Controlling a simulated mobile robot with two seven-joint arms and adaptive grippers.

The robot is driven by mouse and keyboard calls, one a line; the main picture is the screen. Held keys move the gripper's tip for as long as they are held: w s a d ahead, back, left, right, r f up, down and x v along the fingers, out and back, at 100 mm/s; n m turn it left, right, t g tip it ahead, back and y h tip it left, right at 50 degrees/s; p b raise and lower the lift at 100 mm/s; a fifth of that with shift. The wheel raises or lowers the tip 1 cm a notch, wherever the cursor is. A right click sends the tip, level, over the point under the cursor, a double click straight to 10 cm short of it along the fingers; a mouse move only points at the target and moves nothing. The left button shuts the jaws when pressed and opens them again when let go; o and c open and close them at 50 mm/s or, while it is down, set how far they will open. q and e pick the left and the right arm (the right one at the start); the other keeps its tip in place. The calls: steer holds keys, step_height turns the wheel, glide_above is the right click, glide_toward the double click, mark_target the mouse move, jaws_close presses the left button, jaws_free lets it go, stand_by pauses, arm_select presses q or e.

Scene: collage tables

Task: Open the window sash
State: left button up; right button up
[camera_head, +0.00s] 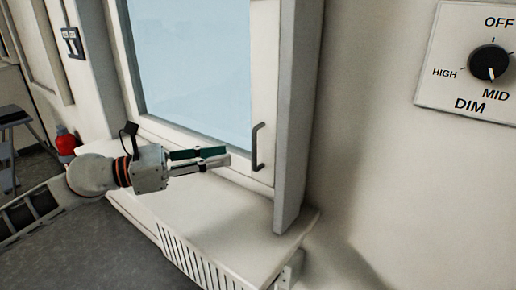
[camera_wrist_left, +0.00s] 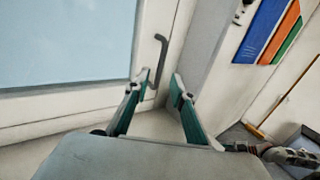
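The window sash (camera_head: 263,85) has a pale frame around a blue pane and looks closed in the head view. Its dark grey bar handle (camera_head: 257,148) stands upright on the right side of the frame. My left gripper (camera_head: 228,155) is just left of the handle in the head view, apart from it. In the left wrist view, its two green-padded fingers (camera_wrist_left: 162,84) are spread with nothing held. The handle (camera_wrist_left: 161,62) shows there beyond the fingertips, nearer the left finger. In that view, what looks like my right gripper is small at the right edge, its fingers unclear.
A pale sill (camera_head: 225,222) with a slatted front lies below the window. The thick window jamb (camera_head: 297,120) stands close right of the handle. A dimmer dial (camera_head: 489,62) is on the right wall. A red object (camera_head: 66,141) stands at the left.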

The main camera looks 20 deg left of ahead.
arm_select(q)
steer(key=p+x, duration=0.2)
steer(key=x, duration=0.5)
steer(key=shift+d+p, duration=0.2)
steer(key=shift+p, duration=0.1)
steer(key=shift+w, duration=0.1)
steer(key=c, duration=0.6)
jaws_close()
